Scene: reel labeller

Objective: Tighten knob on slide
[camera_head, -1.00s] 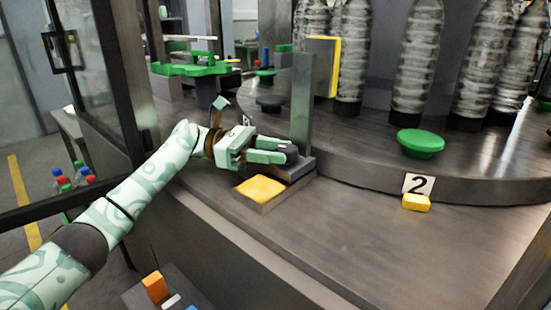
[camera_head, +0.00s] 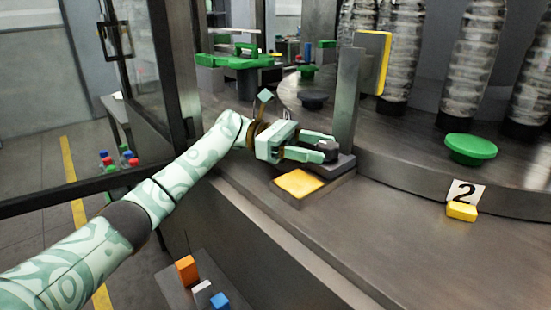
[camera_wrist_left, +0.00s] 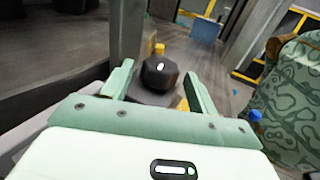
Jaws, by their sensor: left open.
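The dark knob (camera_head: 327,149) sits on the grey slide (camera_head: 342,166) at the foot of an upright grey post (camera_head: 346,105). In the left wrist view the knob (camera_wrist_left: 160,74) is black with a white mark on top. My left gripper (camera_head: 320,149) is open, with one finger on each side of the knob. In the wrist view a gap shows between the knob and each finger of the gripper (camera_wrist_left: 158,82), so I see no firm grip. My right gripper is not in view.
A yellow pad (camera_head: 299,182) lies just in front of the slide. The post carries a yellow-edged plate (camera_head: 372,60). The front worktop (camera_head: 400,255) is clear.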

